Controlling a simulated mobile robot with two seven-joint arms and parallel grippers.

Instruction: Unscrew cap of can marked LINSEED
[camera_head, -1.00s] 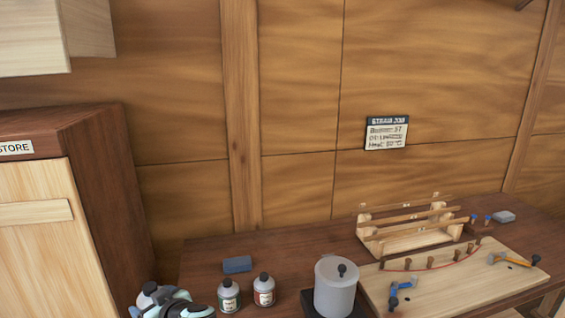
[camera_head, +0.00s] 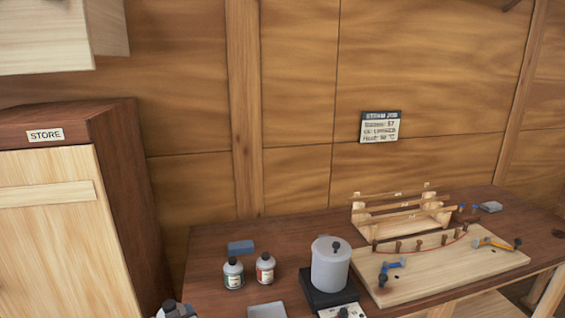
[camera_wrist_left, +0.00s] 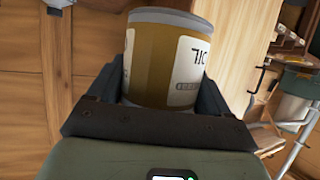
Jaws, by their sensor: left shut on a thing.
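A mustard-brown can (camera_wrist_left: 150,60) with a grey rim and pale label patches is between the jaws of my left gripper (camera_wrist_left: 163,88) in the left wrist view. The jaws are shut on its sides. The label letters are only partly visible and look turned over, so I cannot read the name. No cap shows in this view. My right gripper is not in view.
A blue block (camera_head: 241,247), shallow grey tray (camera_head: 267,311), lidded pot (camera_head: 330,266) and tool board (camera_head: 440,275) are also there. A STORE cabinet (camera_head: 50,220) stands left.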

